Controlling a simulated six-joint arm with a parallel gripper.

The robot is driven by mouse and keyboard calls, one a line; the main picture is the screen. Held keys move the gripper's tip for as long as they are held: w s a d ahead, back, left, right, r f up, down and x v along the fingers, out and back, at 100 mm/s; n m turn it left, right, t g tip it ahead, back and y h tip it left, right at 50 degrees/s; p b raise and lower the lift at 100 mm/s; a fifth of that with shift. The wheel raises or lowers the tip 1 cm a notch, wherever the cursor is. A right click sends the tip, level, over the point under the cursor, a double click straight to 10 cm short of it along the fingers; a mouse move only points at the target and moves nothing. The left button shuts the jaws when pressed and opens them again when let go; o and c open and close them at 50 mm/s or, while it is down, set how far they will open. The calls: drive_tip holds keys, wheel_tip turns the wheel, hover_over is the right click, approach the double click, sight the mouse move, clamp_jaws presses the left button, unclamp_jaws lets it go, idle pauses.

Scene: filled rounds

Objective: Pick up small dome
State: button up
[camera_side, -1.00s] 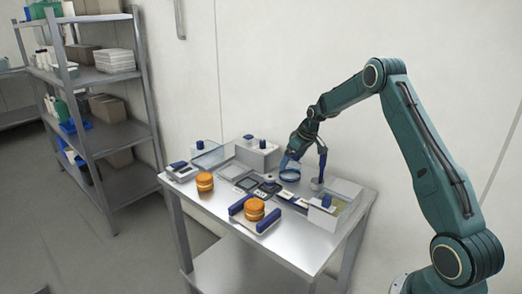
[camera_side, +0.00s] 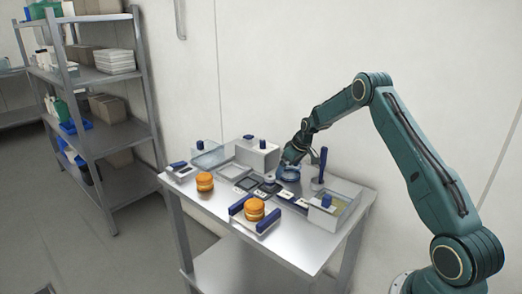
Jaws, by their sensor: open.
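A small clear dome (camera_side: 208,153) with a dark blue knob stands at the back left of the steel table (camera_side: 205,203). A round blue-rimmed clear piece (camera_side: 289,174) lies at the back right; I cannot tell if it is a dome. My gripper (camera_side: 287,163) is open and low, right at this round piece; its fingertips are hard to make out. I cannot tell whether they touch it. One orange filled round (camera_side: 205,182) sits at the left, and another (camera_side: 254,209) sits on a holder between blue side bars near the front.
A white box with blue knobs (camera_side: 257,153) stands at the back. A blue-handled upright tool (camera_side: 321,166) stands just right of my gripper. An open tray (camera_side: 334,207) is at the right. Small dark and pale items fill the middle. The front left tabletop is clear.

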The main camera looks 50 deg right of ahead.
drive_tip(key=c, duration=1.1)
drive_tip(key=shift+o, duration=0.2)
wheel_tip(320, 180, up, 20)
drive_tip(key=shift+a, duration=0.1)
idle(0.5)
drive_tip(key=s+a+f+n+y, duration=0.1)
drive_tip(key=s+a+f+n, duration=0.1)
drive_tip(key=a, duration=1.1)
drive_tip(key=s+a+f+n+y, duration=0.1)
drive_tip(key=s+a+f+n, duration=0.1)
drive_tip(key=a, duration=1.1)
drive_tip(key=shift+s+n+g, duration=0.3)
drive_tip(key=shift+s+n, duration=0.25)
drive_tip(key=shift+n, duration=0.45)
